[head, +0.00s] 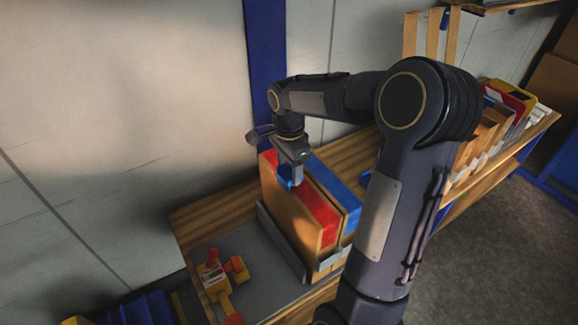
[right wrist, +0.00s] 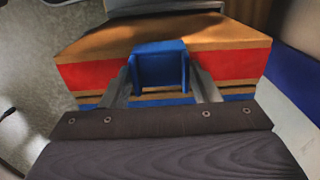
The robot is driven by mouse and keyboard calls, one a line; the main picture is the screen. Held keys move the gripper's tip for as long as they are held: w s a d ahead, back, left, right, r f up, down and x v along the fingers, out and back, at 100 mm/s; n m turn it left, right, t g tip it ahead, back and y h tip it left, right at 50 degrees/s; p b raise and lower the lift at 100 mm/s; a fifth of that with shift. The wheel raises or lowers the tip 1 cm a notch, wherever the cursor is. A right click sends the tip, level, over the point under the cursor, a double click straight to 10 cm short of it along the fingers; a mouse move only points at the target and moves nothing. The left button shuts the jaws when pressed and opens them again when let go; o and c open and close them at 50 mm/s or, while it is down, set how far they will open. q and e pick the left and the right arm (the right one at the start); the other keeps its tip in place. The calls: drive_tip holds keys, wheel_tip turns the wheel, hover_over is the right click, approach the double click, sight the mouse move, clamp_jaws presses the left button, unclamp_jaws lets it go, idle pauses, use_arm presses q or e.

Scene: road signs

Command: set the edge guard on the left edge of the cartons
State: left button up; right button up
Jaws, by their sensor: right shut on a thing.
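Two brown cartons stand side by side on a wooden bench, one with a red top band (head: 318,212) and one with a blue band (head: 338,183). In the right wrist view the red-banded carton (right wrist: 90,75) fills the middle. My right gripper (head: 292,180) is at the left edge of the cartons, near their far end. It is shut on the blue edge guard (right wrist: 160,62), a small channel-shaped piece between its fingers (right wrist: 163,85). The guard lies across the red band and the edge of the brown face; I cannot tell whether it touches. My left gripper is not in view.
A low grey rail (head: 280,243) runs along the cartons' left side. A yellow and red tool (head: 216,278) lies on the grey mat (head: 262,288) at left. A rack of boards and signs (head: 500,115) stands at right. A blue post (head: 266,60) rises behind.

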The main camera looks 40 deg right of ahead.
sight(289, 176)
drive_tip(key=shift+f+b, duration=0.5)
drive_tip(key=shift+f, duration=0.15)
drive_tip(key=o, duration=1)
drive_tip(key=shift+r, duration=0.1)
wheel_tip(289, 176, up, 12)
drive_tip(key=p, duration=0.1)
drive_tip(key=s+a+f+n+t+y, duration=0.1)
drive_tip(key=s+a+f+n+t, duration=0.1)
drive_tip(key=s+a+n, duration=0.3)
drive_tip(key=s+a+f+n+t+y, duration=0.1)
drive_tip(key=s+a+f+n, duration=0.1)
drive_tip(key=s+a+n, duration=0.3)
drive_tip(key=s+a+f+n+t+y, duration=0.1)
drive_tip(key=s+a+f+n+t, duration=0.1)
drive_tip(key=s+a+n, duration=0.3)
drive_tip(key=shift+s+a+n+t+y, duration=0.2)
drive_tip(key=shift+s+n, duration=0.45)
drive_tip(key=shift+s, duration=0.45)
drive_tip(key=shift+s+a+n+t+y, duration=0.1)
drive_tip(key=shift+s+n+y, duration=0.1)
drive_tip(key=shift+s+n, duration=0.7)
drive_tip(key=shift+s+m, duration=0.2)
drive_tip(key=shift+m, duration=0.05)
